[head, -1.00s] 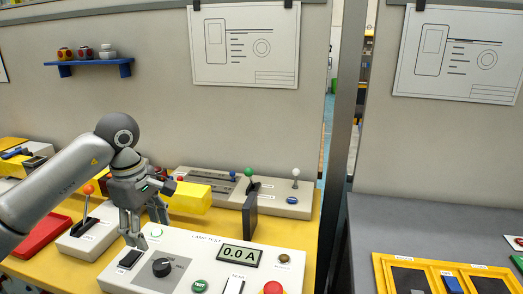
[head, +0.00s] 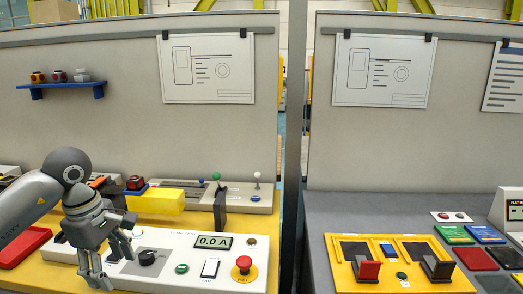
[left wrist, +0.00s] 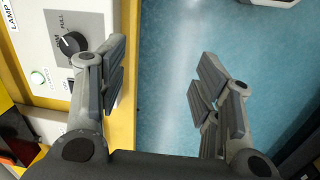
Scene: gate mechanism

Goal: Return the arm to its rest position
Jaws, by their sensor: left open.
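My left gripper (head: 110,268) hangs fingers down at the left end of the white lamp test panel (head: 176,238), in front of it in the head view. Its fingers are spread and empty. In the left wrist view the left gripper (left wrist: 165,85) shows its two fingers apart, with only blue floor (left wrist: 165,50) and the yellow table edge (left wrist: 123,130) behind the gap. The panel's black knob (left wrist: 72,43) lies left of the fingers. The gripper covers part of the panel's left end in the head view. My right gripper is in neither view.
A yellow block (head: 155,201) and a dark upright plate (head: 220,209) stand behind the panel. A red tray (head: 22,246) lies at the left. A grey post (head: 292,130) divides the yellow table from the grey bench (head: 340,215), which holds a yellow-framed gate unit (head: 400,238).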

